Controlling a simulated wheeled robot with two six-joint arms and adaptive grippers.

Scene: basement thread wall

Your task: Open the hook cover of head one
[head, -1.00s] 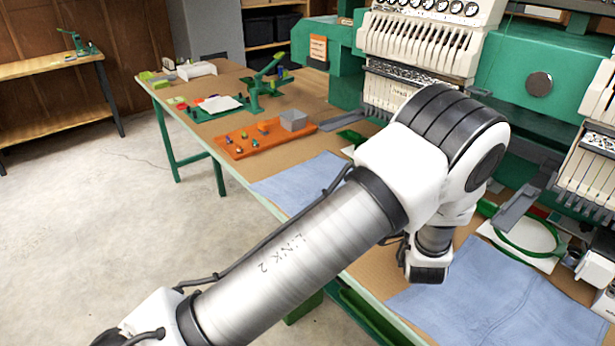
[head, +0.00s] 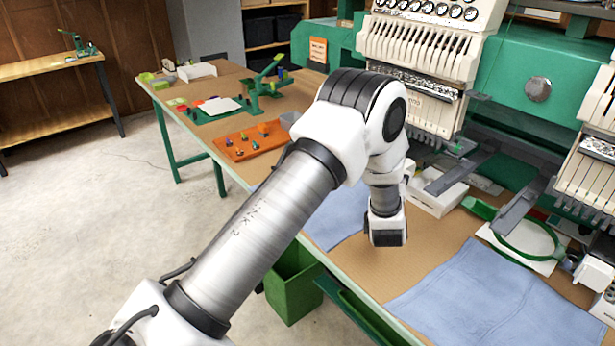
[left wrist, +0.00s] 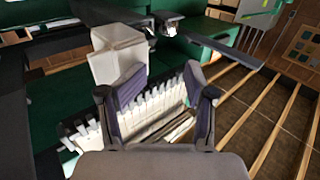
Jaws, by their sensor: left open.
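Head one of the green and white embroidery machine (head: 418,45) stands beyond my left arm in the head view, with a row of white levers across its front. A white box-like arm (head: 440,197) sticks out low below it, and part of it is behind my wrist. I cannot single out the hook cover. In the left wrist view my left gripper (left wrist: 161,85) is open and empty. A row of white levers (left wrist: 150,112) shows beyond its fingers, and a white block (left wrist: 117,52) is beside the left finger. My left fingers are hidden in the head view. My right gripper is not seen.
Blue cloths (head: 500,300) lie on the brown table. A green hoop (head: 530,238) sits to the right of the white arm, with grey brackets (head: 520,205) nearby. An orange tray (head: 250,141) is further left. A green bin (head: 292,285) stands below the table edge.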

